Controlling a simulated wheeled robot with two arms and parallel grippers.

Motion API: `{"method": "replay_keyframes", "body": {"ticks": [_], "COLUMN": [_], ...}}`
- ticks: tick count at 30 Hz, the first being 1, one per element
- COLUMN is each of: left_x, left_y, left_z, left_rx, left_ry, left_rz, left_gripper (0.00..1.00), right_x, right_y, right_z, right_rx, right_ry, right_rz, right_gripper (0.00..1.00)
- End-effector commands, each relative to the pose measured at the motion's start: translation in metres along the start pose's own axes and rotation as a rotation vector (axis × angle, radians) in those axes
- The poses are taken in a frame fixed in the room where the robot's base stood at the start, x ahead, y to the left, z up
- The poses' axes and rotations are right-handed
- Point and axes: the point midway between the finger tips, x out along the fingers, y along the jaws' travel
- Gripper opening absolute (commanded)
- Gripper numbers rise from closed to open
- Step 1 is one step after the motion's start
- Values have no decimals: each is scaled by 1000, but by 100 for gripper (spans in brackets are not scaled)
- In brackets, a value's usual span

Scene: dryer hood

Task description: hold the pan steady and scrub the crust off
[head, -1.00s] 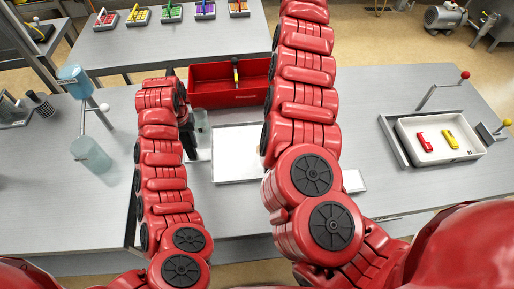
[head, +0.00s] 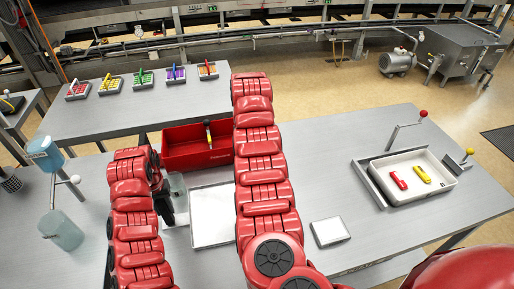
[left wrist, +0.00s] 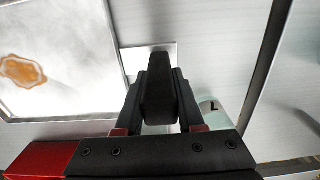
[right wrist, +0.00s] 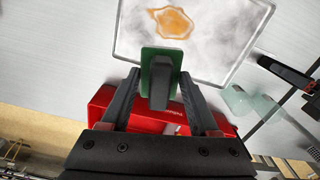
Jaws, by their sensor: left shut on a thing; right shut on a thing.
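The pan (head: 208,225) is a shallow pale square tray lying on the grey table; my right arm covers part of it in the head view. A brown crust patch (right wrist: 172,22) marks its greyish floor in the right wrist view, and it shows at the left edge of the left wrist view (left wrist: 22,72). My left gripper (left wrist: 157,100) is shut on a black upright handle (left wrist: 157,75) beside the pan's edge. My right gripper (right wrist: 160,95) is shut on a green scrubber (right wrist: 160,65), which overlaps the pan's edge in view, near the crust; contact is unclear.
A red bin (head: 178,150) stands behind the pan. A small pale plate (head: 330,232) lies to the right. A white tray (head: 445,182) with red and yellow items sits farther right. Translucent blue containers (head: 62,232) are at the left. Table between plate and white tray is clear.

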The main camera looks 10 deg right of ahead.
Motion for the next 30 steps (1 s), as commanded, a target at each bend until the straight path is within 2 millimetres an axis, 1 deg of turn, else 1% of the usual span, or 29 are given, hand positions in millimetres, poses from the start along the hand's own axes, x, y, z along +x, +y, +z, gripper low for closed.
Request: {"method": "replay_keyframes", "body": {"ticks": [1, 3, 6, 10, 12, 15, 18, 23, 30], "left_x": [2, 2, 2, 2, 2, 3, 3, 3, 3], "left_y": [0, 0, 0, 0, 0, 0, 1, 1, 1], "left_z": [2, 2, 2, 2, 2, 2, 2, 2, 2], "left_rx": [1, 1, 1, 1, 1, 1, 1, 2, 2], "left_ry": [-5, -5, -6, -6, -6, -7, -7, -7, -8], "left_rz": [0, 0, 0, 0, 0, 0, 0, 1, 1], "left_gripper": [0, 0, 0, 0, 0, 0, 0, 0, 0], "right_x": [17, 35, 57, 77, 84, 92, 94, 100, 120], "right_y": [-7, -20, -36, -54, -61, -67, -71, -72, -71], "right_z": [3, 6, 13, 26, 31, 37, 39, 40, 41], "right_rx": [-58, -151, -288, -436, -494, -545, -575, -583, -580], "right_ry": [-6, -5, -3, -3, -1, -3, 1, 1, -1], "right_rz": [9, 9, 10, 8, 6, 3, 2, 2, 0], "right_gripper": [17, 17, 17, 17, 17, 17, 17, 17, 17]}}
